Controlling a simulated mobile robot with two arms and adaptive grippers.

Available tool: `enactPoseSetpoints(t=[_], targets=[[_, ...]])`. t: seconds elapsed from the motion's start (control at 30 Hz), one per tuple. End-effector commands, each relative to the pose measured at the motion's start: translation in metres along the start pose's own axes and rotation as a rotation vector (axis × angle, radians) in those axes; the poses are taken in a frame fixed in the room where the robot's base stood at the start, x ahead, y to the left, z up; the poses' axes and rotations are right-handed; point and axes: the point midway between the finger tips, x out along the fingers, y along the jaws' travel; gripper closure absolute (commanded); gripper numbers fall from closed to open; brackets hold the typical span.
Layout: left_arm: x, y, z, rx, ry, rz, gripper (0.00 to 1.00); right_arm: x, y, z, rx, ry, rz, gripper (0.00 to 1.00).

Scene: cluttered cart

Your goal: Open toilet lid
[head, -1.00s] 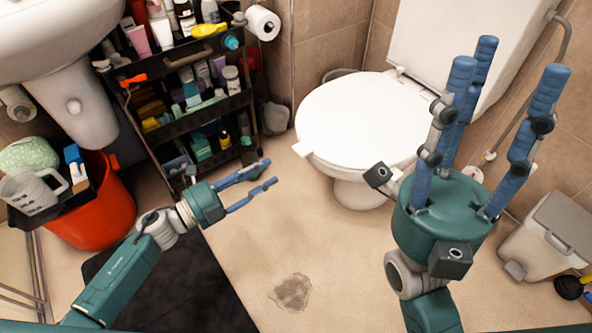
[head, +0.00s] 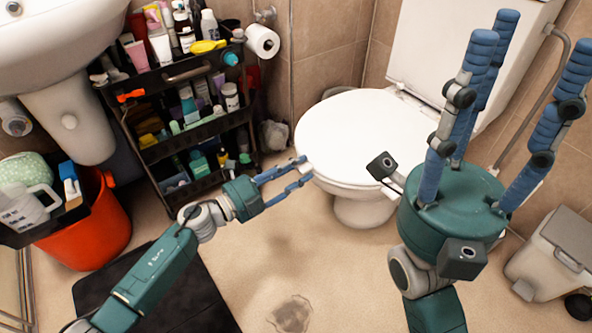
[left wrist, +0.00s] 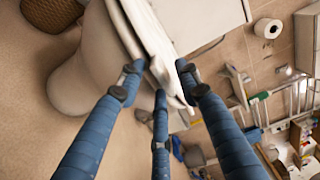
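The white toilet lid (head: 350,128) is down on the toilet bowl (head: 362,207). My left gripper (head: 303,169) is at the lid's left front edge, its fingers apart and pointing at it. In the left wrist view, the lid's edge (left wrist: 152,40) reaches in between the spread blue fingers (left wrist: 158,88). I cannot tell whether any finger touches it. My right gripper (head: 530,42) is open and empty, fingers pointing up, in front of the toilet's right side.
A black shelf cart (head: 190,132) full of bottles stands left of the toilet, near my left gripper. An orange bucket (head: 90,235) is at far left, a grey-white bin (head: 550,262) at right. The cistern (head: 450,60) is behind the lid.

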Motion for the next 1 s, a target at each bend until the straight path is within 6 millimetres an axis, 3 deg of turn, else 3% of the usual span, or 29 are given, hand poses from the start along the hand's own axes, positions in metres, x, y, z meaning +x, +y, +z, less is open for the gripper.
enactPoseSetpoints(t=[0.1,0.27,0.83,1.0], targets=[[0.000,0.000,0.000,0.000,0.000,0.000,0.70,0.000,0.000,0.000,0.000,0.000,0.000,0.57],[0.000,0.000,0.000,0.000,0.000,0.000,1.00,0.000,0.000,0.000,0.000,0.000,0.000,0.57],[-0.001,-0.009,0.001,0.001,-0.001,0.013,1.00,0.004,0.001,-0.003,0.002,-0.007,0.010,0.57],[0.000,-0.020,0.001,0.003,0.000,0.031,1.00,-0.007,0.002,0.000,0.008,-0.067,0.024,0.57]])
